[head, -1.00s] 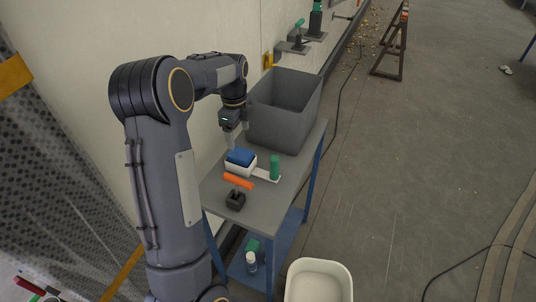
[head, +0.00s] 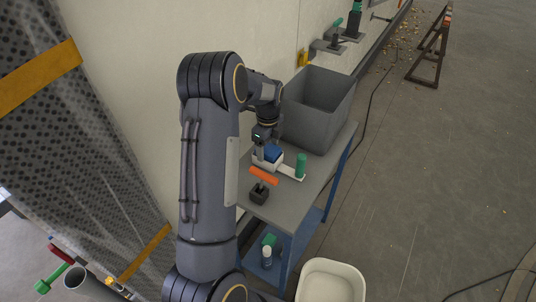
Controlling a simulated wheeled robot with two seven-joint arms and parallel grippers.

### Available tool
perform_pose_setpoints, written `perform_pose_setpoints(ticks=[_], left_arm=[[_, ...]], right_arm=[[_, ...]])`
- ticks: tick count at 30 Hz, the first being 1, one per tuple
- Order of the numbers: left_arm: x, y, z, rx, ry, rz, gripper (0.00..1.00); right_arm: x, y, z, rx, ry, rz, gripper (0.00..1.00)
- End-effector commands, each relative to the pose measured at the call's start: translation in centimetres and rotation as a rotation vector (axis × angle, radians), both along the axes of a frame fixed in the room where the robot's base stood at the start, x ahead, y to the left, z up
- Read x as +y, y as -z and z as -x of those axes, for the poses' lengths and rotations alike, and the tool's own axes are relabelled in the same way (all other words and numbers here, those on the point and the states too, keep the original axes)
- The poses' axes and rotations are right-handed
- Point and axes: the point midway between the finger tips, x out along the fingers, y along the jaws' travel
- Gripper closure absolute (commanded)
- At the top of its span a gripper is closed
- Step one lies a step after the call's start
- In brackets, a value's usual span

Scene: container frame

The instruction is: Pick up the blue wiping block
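The blue wiping block (head: 273,153) sits on a white holder (head: 266,165) on the grey top of a blue-legged cart. My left gripper (head: 266,146) is right over the block, pointing down. One finger shows beside the block's left edge, and the other shows behind it. The fingers look spread apart. Whether they touch the block cannot be told. My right gripper is not in view.
A large grey bin (head: 317,112) stands at the back of the cart. A green cylinder (head: 300,165) stands right of the block. An orange-handled tool (head: 264,177) is in front. A white tub (head: 331,284) is below at the front.

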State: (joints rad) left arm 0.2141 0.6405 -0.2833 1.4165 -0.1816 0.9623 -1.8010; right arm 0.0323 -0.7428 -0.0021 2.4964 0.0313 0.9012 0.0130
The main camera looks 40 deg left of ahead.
Motion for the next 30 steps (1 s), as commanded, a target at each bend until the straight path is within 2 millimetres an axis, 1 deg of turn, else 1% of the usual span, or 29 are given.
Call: perform_pose_setpoints(ticks=[1, 9, 11, 20, 30], left_arm=[[0.0, 0.0, 0.0, 0.000, 0.000, 0.000, 0.36], [0.0, 0.0, 0.0, 0.000, 0.000, 0.000, 0.72], [0.0, -0.1, 0.0, -0.001, 0.000, 0.000, 0.78], [-0.1, -0.4, 0.0, -0.001, 0.000, 0.000, 0.79], [-1.0, -2.7, -0.2, -0.001, -0.001, 0.000, 0.79]], right_arm=[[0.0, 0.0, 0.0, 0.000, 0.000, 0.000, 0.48], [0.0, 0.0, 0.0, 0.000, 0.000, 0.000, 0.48], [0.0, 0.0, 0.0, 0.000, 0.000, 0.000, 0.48], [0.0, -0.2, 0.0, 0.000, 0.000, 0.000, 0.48], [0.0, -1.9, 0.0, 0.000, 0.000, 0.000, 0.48]])
